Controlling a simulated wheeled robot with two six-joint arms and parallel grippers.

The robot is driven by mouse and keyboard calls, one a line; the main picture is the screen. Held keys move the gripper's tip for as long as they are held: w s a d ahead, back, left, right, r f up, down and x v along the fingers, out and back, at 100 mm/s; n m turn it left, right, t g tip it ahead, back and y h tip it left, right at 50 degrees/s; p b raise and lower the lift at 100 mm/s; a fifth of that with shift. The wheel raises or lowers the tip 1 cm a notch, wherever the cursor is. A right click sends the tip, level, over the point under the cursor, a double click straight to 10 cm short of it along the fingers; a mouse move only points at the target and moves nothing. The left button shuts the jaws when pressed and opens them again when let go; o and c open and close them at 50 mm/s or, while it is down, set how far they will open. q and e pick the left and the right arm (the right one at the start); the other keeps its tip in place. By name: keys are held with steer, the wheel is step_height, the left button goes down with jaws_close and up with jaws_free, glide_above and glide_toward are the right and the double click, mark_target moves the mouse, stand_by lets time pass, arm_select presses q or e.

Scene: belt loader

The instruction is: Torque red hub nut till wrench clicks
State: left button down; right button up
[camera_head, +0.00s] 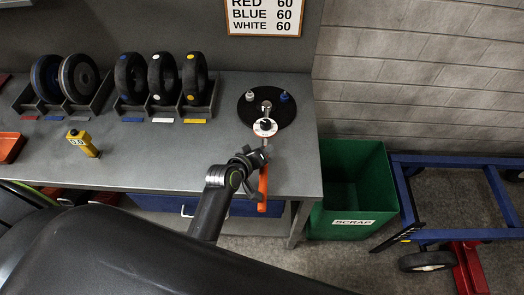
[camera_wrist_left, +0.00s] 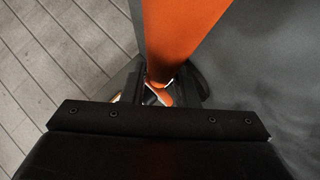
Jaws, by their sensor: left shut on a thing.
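The torque wrench has an orange handle (camera_head: 263,187), a bright shaft and a round white dial head (camera_head: 265,127). Its head lies over the front part of the black round hub (camera_head: 258,115) on the bench. A blue nut (camera_head: 284,97) and a white nut (camera_head: 250,97) show on the hub; the red nut is not visible, and the wrench head covers the near part of the hub. My left gripper (camera_head: 256,158) is shut on the wrench. The orange handle (camera_wrist_left: 182,28) fills the upper middle of the left wrist view between the fingers (camera_wrist_left: 160,88). My right gripper is not in view.
Racks with wheels (camera_head: 163,78) stand at the back of the grey bench (camera_head: 160,160). A yellow device with a display (camera_head: 82,142) sits at the left. A green scrap bin (camera_head: 350,215) stands at the bench's right, beside a blue cart (camera_head: 455,160). A sign (camera_head: 264,17) hangs above.

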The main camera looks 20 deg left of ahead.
arm_select(q)
steer(key=shift+f+b, duration=0.35)
steer(key=shift+f, duration=0.2)
stand_by(0.7)
steer(key=shift+s+a+m+h, duration=0.15)
steer(key=shift+a+m+h, duration=0.45)
steer(key=shift+a, duration=0.25)
steer(key=shift+a+f+b, duration=0.1)
steer(key=shift+a+b, duration=0.25)
steer(key=shift+b, duration=0.15)
steer(key=shift+s+a+m+g+h, duration=0.1)
steer(key=shift+a+m+g+h, duration=0.2)
steer(key=shift+a+m+h, duration=0.15)
steer(key=shift+a+m+h+b, duration=0.25)
steer(key=shift+a+m+b, duration=0.1)
steer(key=shift+a+b, duration=0.3)
steer(key=shift+a+g, duration=0.25)
steer(key=shift+g, duration=0.05)
